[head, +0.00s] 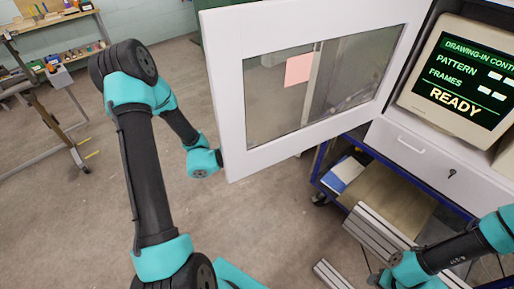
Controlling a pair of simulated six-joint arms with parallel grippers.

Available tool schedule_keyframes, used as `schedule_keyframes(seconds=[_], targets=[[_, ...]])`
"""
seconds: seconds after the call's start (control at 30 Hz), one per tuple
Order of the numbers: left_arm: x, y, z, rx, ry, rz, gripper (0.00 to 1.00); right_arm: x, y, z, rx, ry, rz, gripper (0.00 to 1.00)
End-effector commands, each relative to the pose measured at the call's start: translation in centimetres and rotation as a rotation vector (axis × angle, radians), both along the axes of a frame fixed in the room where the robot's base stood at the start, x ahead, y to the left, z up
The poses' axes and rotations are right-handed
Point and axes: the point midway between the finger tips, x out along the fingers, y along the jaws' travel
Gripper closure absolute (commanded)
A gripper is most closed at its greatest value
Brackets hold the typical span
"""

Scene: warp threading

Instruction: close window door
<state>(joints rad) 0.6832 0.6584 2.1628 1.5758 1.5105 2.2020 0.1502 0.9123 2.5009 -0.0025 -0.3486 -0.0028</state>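The white window door (214,110) stands wide open, swung out to the left of the cabinet. Its glass pane (340,95) shows a pink sheet (298,70); I cannot tell whether it is on the glass or behind it. My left arm reaches up and over, and its wrist sits at the door's lower left edge. The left gripper itself does not show; the door seems to hide it. My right arm comes in at the lower right, with its wrist at the bottom edge of the picture, well below the door. Its gripper does not show.
The cabinet holds a monitor (467,77) reading READY, above a white drawer (415,150). A blue cart frame (322,165) with a blue-white box (343,173) stands below. Metal rails (375,232) lie near my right arm.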

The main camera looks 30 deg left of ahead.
Motion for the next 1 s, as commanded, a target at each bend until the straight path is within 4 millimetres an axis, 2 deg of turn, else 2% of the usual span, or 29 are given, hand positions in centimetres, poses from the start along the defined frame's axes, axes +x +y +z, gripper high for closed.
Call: schedule_keyframes(seconds=[0.2,0.53,0.9,1.0], targets=[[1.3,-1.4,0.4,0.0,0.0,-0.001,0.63,0.0,0.0,0.0,0.0,0.0,0.0,0.57],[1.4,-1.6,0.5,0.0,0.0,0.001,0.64,0.0,0.0,0.0,0.0,0.0,0.0,0.57],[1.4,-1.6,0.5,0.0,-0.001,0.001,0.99,0.0,0.0,0.0,0.0,0.0,0.0,0.57],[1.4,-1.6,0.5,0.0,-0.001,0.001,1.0,0.0,0.0,0.0,0.0,0.0,0.0,0.57]])
